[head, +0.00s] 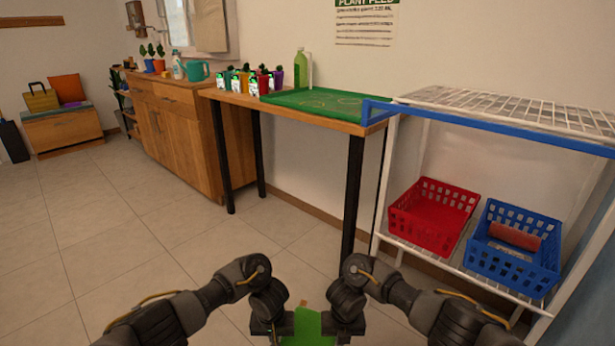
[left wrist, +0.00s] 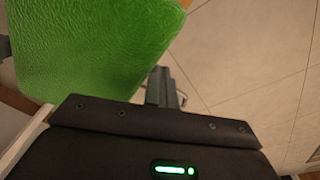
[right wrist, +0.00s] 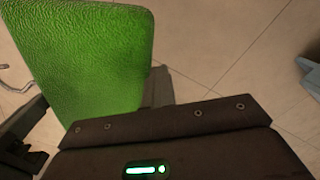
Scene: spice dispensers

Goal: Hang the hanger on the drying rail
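A flat green textured panel (head: 307,326) is between my left gripper (head: 268,328) and my right gripper (head: 346,328), low in the head view. The panel fills the upper left of the left wrist view (left wrist: 90,45) and of the right wrist view (right wrist: 85,55). A bent grey wire (right wrist: 14,80) shows at its left in the right wrist view; I cannot tell if it is the hanger's hook. Neither wrist view shows clearly whether the fingers grip the panel. A blue rail (head: 490,127) runs along the front top of a white wire rack (head: 500,108) at right.
A red basket (head: 432,237) and a blue basket (head: 530,285), which holds a red roll, sit on the rack's lower shelf. A wooden table (head: 340,122) with a green mat (head: 310,101) and potted plants stands left of the rack.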

